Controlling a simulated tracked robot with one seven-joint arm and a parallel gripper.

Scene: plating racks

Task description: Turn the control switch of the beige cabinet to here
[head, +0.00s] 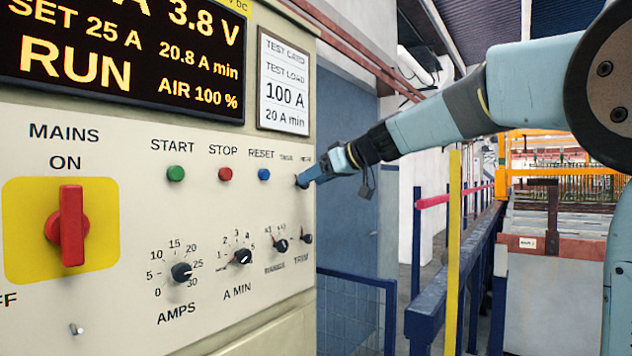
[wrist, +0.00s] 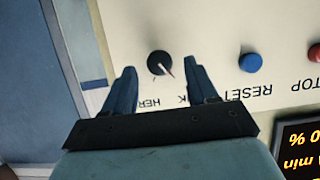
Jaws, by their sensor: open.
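The control switch is a small round black knob (wrist: 160,63) with a pale reddish pointer, on the face of the beige cabinet (head: 130,280). In the wrist view, which is upside down, its pointer slants to the lower right, toward a partly hidden label ending in K. A label starting HER (wrist: 149,103) is to the left of that one. My gripper (wrist: 159,72) is open, one finger on each side of the knob, with gaps showing. In the head view my gripper (head: 304,180) is at the panel's right edge and hides the knob.
Reset (head: 264,174), stop (head: 225,174) and start (head: 175,173) buttons sit left of my gripper. Several dials are below, including a trim dial (head: 306,238). A red mains switch (head: 70,226) is far left. Blue rails (head: 450,290) stand right of the cabinet.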

